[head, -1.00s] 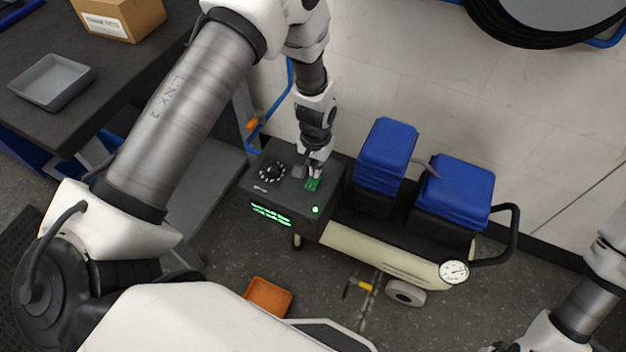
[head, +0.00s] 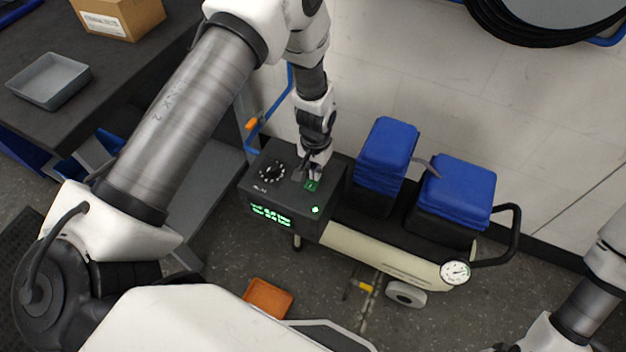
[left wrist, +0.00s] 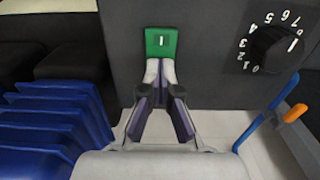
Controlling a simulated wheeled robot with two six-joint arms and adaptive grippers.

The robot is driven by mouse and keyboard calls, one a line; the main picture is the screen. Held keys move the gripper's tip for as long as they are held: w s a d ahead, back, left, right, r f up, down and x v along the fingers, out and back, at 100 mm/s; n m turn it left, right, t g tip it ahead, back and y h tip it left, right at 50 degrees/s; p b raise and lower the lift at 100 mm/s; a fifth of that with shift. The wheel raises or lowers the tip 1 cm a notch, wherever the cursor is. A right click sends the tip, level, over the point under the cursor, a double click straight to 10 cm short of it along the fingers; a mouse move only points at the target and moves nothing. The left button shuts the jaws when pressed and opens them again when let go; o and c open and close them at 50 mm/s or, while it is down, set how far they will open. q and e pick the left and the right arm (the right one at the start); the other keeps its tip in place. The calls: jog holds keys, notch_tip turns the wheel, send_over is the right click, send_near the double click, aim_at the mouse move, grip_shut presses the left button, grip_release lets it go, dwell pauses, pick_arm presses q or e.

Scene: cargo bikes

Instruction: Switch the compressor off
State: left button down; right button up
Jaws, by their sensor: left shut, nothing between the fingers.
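The compressor has a dark control box (head: 262,194) with a cream tank (head: 375,253) and two blue-finned heads. On the box top are a numbered dial (head: 271,172) and a green rocker switch (head: 312,186), marked with a white line in the left wrist view (left wrist: 161,42). A green text display (head: 270,214) and a lit green lamp (head: 315,210) show on the box front. My left gripper (head: 312,177) is shut and empty, its fingertips right at the switch's near edge in the left wrist view (left wrist: 160,64); contact is unclear. My right arm shows at the lower right, its gripper out of view.
A dark bench at upper left holds a grey tray (head: 48,80) and a cardboard box (head: 117,14). An orange tray (head: 268,297) lies on the floor. A black hose reel (head: 545,18) hangs on the white wall. A blue rail stands left of the box.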

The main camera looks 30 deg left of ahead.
pick_arm(q)
notch_tip(320, 180, up, 7)
jog(key=p, duration=0.6)
dwell(0.4)
jog(key=shift+s+f, duration=0.1)
jog(key=shift+s, duration=0.1)
jog(key=s+f+p, duration=0.1)
jog(key=s+p, duration=0.3)
jog(key=s, duration=2.1)
